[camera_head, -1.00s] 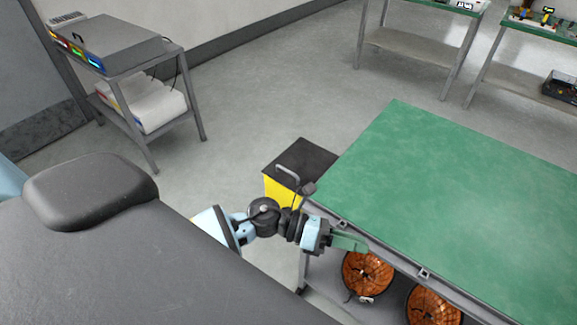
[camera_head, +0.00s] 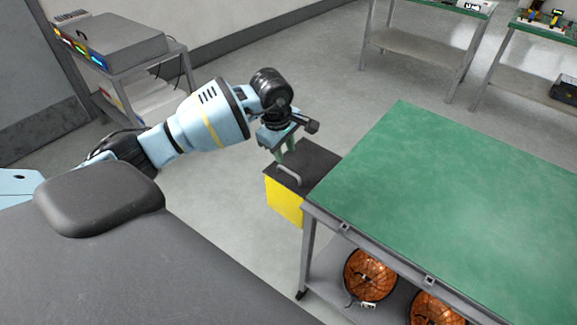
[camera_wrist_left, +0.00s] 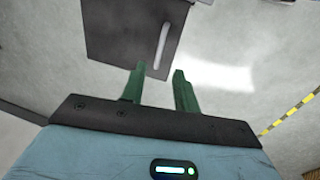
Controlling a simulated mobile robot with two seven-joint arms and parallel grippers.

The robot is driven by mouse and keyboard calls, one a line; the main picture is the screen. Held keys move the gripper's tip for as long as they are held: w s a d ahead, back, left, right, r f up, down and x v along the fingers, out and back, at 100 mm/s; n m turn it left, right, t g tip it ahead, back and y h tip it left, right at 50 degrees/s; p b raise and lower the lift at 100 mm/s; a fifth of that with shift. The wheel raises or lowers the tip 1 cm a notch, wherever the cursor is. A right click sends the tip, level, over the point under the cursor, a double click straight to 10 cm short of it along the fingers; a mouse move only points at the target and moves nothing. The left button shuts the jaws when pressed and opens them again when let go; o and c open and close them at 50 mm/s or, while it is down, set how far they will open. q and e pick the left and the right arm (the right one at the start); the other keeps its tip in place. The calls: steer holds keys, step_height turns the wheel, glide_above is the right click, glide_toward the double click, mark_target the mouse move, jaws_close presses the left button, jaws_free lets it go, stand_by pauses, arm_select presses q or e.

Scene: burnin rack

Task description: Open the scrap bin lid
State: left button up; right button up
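The scrap bin is a yellow box (camera_head: 284,201) with a dark flat lid (camera_head: 316,163) and a grey bar handle (camera_head: 289,175). The lid lies shut, beside the left end of the green-topped bench. My left gripper (camera_head: 284,158) points down above the lid, near the handle. In the left wrist view its two green fingers (camera_wrist_left: 160,80) are apart with nothing between them. There the dark lid (camera_wrist_left: 115,35) and its pale handle (camera_wrist_left: 162,45) lie beyond the fingertips. The handle lines up roughly with the gap between them. My right gripper is not in view.
The green bench (camera_head: 450,190) stands right of the bin, with orange reels (camera_head: 370,275) on its lower shelf. A cart (camera_head: 130,65) with a grey device stands at the upper left. Open floor (camera_head: 270,90) lies behind the bin.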

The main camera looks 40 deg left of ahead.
mark_target(289, 171)
arm_select(q)
steer(key=f, duration=0.2)
steer(key=w+f, duration=0.1)
steer(key=f, duration=0.4)
steer(key=shift+w+d+f, duration=0.1)
steer(key=shift+w+f, duration=0.15)
jaws_close()
